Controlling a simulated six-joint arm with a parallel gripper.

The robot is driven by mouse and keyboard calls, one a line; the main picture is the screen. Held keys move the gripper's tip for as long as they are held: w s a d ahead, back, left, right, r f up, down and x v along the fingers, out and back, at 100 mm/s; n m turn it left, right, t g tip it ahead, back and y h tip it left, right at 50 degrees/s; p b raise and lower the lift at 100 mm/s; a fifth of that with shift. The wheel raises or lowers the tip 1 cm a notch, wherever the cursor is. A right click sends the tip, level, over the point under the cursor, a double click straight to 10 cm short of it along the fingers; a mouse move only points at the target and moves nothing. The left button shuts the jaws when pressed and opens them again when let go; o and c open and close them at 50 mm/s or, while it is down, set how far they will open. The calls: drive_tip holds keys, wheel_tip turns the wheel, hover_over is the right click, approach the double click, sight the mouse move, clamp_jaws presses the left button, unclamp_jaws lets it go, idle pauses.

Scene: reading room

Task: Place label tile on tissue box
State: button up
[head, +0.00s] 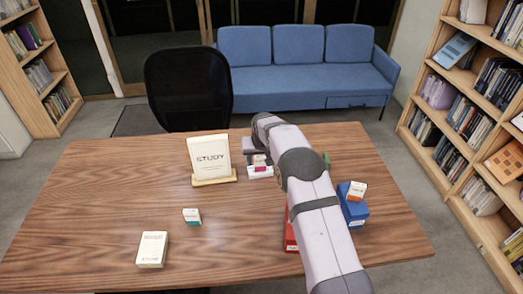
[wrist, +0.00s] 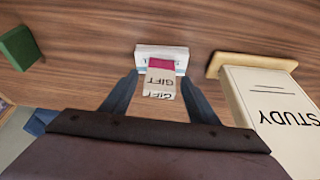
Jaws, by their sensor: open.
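A small beige tile lettered GIFT (wrist: 159,79), with a magenta band, is between my fingers in the wrist view; it also shows in the head view (head: 259,159). It appears to rest on a small white box (wrist: 161,53), likely the tissue box, also visible in the head view (head: 260,174). The lettering on the white box is too small to read. My gripper (wrist: 161,78) is open, with one finger on each side of the tile and a visible gap at both sides. In the head view my arm partly hides the gripper.
A STUDY sign (head: 209,157) stands close to the white box. A teal-and-white box (head: 192,216) and a pale box (head: 152,249) are at left. A red box (head: 290,232) is partly behind my arm. A blue box (head: 355,214) carries an orange-and-white block (head: 356,191).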

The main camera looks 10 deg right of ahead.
drive_tip(key=b+v, duration=0.1)
drive_tip(key=v, duration=0.9)
drive_tip(key=shift+b, duration=0.4)
drive_tip(key=shift+s, duration=0.15)
drive_tip(key=shift+r, duration=0.1)
drive_tip(key=s+d+g+p, duration=0.2)
drive_tip(key=s+d, duration=0.1)
drive_tip(key=s, duration=1.7)
drive_tip(key=s+d+g+p, duration=0.2)
drive_tip(key=s+d, duration=0.2)
drive_tip(key=s, duration=1.6)
drive_tip(key=shift+r+p, duration=0.15)
drive_tip(key=shift+p, duration=0.2)
